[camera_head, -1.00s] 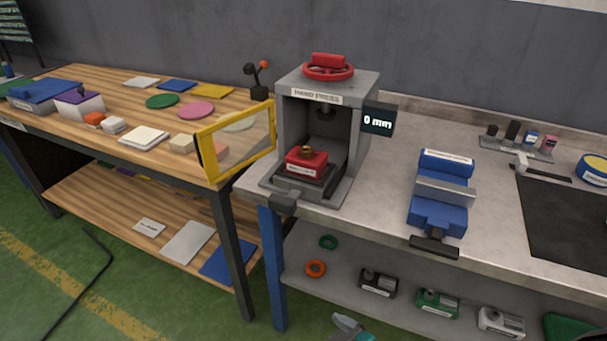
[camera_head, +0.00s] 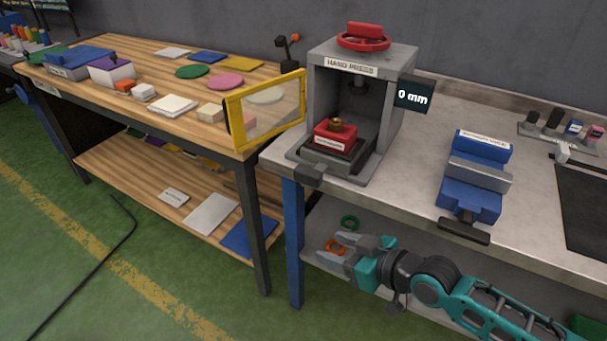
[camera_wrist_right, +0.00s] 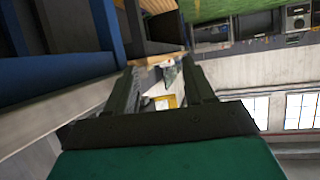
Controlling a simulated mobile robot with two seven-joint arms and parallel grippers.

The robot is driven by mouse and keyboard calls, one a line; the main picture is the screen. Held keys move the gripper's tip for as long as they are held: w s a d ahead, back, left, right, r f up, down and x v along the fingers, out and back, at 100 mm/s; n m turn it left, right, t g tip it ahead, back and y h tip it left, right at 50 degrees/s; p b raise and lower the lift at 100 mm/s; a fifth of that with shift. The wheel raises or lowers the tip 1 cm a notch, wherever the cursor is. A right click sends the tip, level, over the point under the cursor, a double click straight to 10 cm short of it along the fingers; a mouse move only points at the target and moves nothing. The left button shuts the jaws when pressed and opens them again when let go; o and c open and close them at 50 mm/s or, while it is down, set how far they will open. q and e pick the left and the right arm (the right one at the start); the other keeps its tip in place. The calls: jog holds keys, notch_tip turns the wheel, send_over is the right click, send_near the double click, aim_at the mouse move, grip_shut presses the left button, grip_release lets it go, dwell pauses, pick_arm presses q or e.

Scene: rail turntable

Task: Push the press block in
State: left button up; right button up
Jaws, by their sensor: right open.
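The press block is a red block (camera_head: 334,135) with a brass piece (camera_head: 336,122) on top. It sits on a dark sliding tray (camera_head: 326,153) at the front of the grey hand press (camera_head: 403,110). The tray's front handle (camera_head: 306,173) sticks out past the bench edge. A yellow-framed clear guard (camera_head: 265,108) stands swung open to the left of the press. My right gripper (camera_head: 328,250) is open and empty, below and in front of the bench top, near the lower shelf. In the right wrist view its two fingers (camera_wrist_right: 163,85) are apart with nothing between them. My left gripper is not in view.
A blue vise (camera_head: 473,185) stands on the bench right of the press. A display (camera_head: 414,96) beside the press reads 0 mm. A wooden table (camera_head: 130,85) with coloured pieces stands left.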

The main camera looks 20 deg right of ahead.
aim_at(309, 171)
jog(key=w+d+r+n+g+y+b, duration=0.1)
jog(key=w+d+r+n+y+b, duration=0.3)
jog(key=r, duration=0.9)
jog(key=shift+m+h, duration=0.7)
jog(key=p+x, duration=0.1)
jog(key=x, duration=0.2)
jog(key=w+d+x, duration=0.1)
jog(key=x, duration=0.3)
jog(key=p+x, duration=0.1)
jog(key=x, duration=0.3)
jog(key=shift+w+d+r+p, duration=0.2)
jog(key=shift+w+p, duration=0.15)
jog(key=shift+w, duration=0.2)
jog(key=shift+x, duration=0.8)
jog(key=shift+f, duration=0.1)
jog(key=shift+d, duration=0.1)
grip_shut()
